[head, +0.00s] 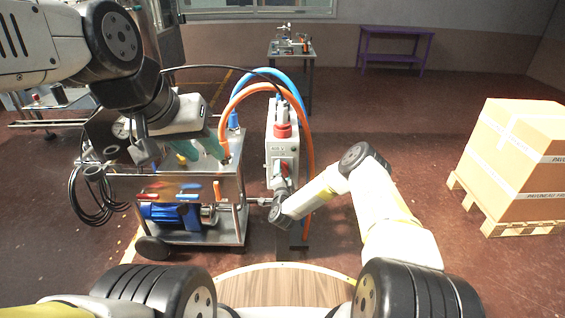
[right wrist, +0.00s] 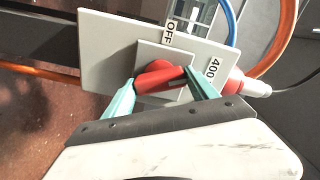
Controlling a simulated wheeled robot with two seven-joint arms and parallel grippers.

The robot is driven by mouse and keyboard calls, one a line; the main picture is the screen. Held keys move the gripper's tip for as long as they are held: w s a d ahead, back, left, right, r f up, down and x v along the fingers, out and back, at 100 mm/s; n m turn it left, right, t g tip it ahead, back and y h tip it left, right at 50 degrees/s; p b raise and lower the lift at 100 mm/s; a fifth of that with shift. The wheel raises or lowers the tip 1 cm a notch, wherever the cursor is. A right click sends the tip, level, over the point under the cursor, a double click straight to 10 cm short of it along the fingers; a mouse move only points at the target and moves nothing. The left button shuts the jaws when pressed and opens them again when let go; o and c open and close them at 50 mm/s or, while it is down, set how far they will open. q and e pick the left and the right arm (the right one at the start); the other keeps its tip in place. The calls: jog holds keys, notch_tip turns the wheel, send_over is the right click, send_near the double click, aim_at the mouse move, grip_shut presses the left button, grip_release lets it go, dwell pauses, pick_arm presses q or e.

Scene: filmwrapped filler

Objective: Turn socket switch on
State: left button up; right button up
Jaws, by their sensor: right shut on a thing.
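The grey socket box (head: 283,145) stands on a post in the middle of the head view. Its face plate (right wrist: 105,60) fills the upper part of the right wrist view. The red switch (right wrist: 162,77) sits on a square grey base, with an OFF label (right wrist: 170,32) beside it. The switch handle runs roughly left to right in that view, tilted slightly up at the right. My right gripper (right wrist: 158,82) is shut on the handle, with one teal finger on each side. In the head view my right wrist partly hides it. My left gripper (head: 200,147) is open and empty above the cart.
A metal cart (head: 222,190) with a blue motor (head: 170,213) stands left of the socket. An orange hose (head: 309,150) and a blue hose (head: 290,88) arch around the box. A boxed pallet (head: 518,150) is at right. Floor between is clear.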

jog(key=m, duration=0.5)
jog(key=shift+f, duration=0.1)
jog(key=shift+m, duration=0.3)
dwell(0.4)
jog(key=o, duration=1.4)
jog(key=shift+c, duration=0.2)
jog(key=shift+s, duration=0.15)
jog(key=s, duration=0.7)
jog(key=shift+s, duration=0.3)
jog(key=shift+s, duration=0.1)
